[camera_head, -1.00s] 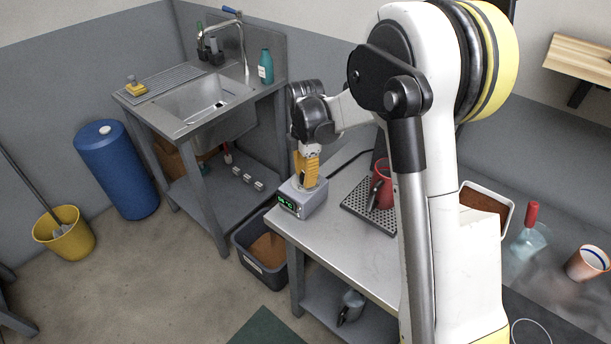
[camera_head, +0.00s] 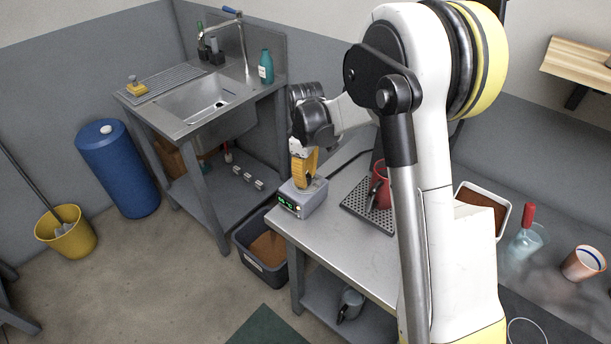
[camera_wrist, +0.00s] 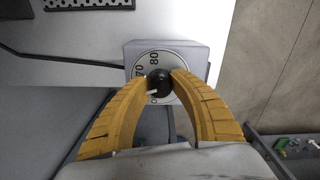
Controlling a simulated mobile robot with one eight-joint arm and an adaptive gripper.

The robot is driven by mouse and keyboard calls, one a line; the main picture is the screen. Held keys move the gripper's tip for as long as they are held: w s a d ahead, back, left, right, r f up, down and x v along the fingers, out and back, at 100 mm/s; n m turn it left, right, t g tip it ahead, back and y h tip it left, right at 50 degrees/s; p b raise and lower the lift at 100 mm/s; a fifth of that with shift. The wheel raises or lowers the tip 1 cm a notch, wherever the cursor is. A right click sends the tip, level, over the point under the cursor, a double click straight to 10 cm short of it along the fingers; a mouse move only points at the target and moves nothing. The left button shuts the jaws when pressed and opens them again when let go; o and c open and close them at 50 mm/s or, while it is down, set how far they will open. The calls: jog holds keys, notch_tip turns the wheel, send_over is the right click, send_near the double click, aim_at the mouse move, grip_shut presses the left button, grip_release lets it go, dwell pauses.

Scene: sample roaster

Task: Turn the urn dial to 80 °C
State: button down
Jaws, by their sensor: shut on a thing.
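The urn dial is a black knob (camera_wrist: 159,82) on a pale round scale (camera_wrist: 174,56) with the marks 70 and 80 readable; a lower mark is partly hidden. The knob's white pointer aims left and slightly down, below the 70 mark. The dial sits on top of a small grey box (camera_head: 312,201) at the table's near left corner. The box's green display (camera_head: 288,204) is lit, but its digits are too small to read surely. My gripper (camera_wrist: 160,78) has its yellow fingers closed on both sides of the knob, pointing down from above in the head view.
The box stands on a steel table (camera_head: 325,244). To its right are a black drip tray (camera_head: 356,213) and a red cup (camera_head: 380,188). A dark bin (camera_head: 248,262) is on the floor below the table's left edge. A sink (camera_head: 196,101) stands behind.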

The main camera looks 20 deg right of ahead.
jog(key=m, duration=0.5)
jog(key=shift+m, duration=0.3)
jog(key=m, duration=0.4)
jog(key=shift+m+p, duration=0.3)
jog(key=shift+p, duration=0.05)
jog(key=m, duration=0.8)
jog(key=shift+m, duration=0.5)
jog(key=c, duration=1)
grip_release()
jog(key=shift+c, duration=0.2)
